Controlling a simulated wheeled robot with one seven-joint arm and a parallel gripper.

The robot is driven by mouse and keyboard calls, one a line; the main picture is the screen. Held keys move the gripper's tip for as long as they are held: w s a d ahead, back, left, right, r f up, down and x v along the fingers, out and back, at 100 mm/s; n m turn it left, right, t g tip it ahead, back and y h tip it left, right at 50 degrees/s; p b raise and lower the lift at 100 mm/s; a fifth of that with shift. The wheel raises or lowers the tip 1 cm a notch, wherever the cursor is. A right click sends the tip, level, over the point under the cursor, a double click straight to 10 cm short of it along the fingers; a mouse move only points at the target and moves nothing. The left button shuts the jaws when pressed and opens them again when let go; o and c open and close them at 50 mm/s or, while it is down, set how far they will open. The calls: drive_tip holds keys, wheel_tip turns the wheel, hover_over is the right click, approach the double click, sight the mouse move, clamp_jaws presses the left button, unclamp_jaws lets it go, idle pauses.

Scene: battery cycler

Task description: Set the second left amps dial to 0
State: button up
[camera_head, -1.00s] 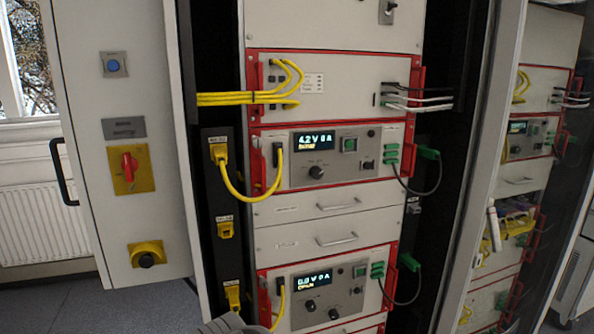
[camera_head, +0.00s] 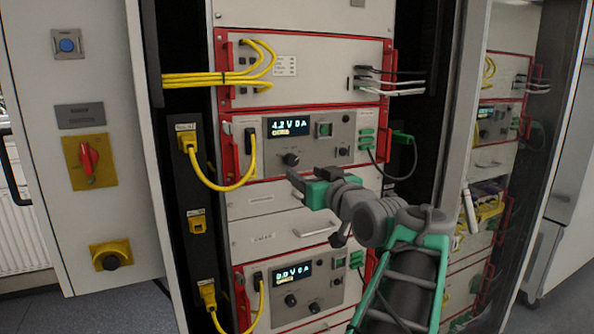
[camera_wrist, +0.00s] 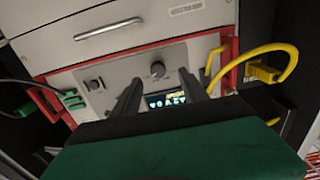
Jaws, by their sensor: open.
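The upper cycler unit (camera_head: 350,125) has a lit display (camera_head: 290,127) that reads 4.2 V 0 A.
Yellow cables (camera_head: 240,178) loop at the left of the units, and a dark cable (camera_head: 393,174) loops at the right. Red handles (camera_head: 226,152) stick out at the rack sides. Drawers with a handle (camera_head: 316,229) lie between the units. A red switch (camera_head: 89,158) is on the left door.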

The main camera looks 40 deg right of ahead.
sight(293, 162)
drive_tip(key=x, duration=0.2)
drive_tip(key=p+x, duration=0.1)
drive_tip(key=x, duration=0.2)
drive_tip(key=p+x, duration=0.1)
drive_tip(key=x, duration=0.1)
drive_tip(key=shift+w+d+r, duration=0.2)
drive_tip(key=shift+d+r, duration=0.15)
drive_tip(key=shift+r, duration=0.05)
drive_tip(key=shift+c, duration=0.2)
clamp_jaws()
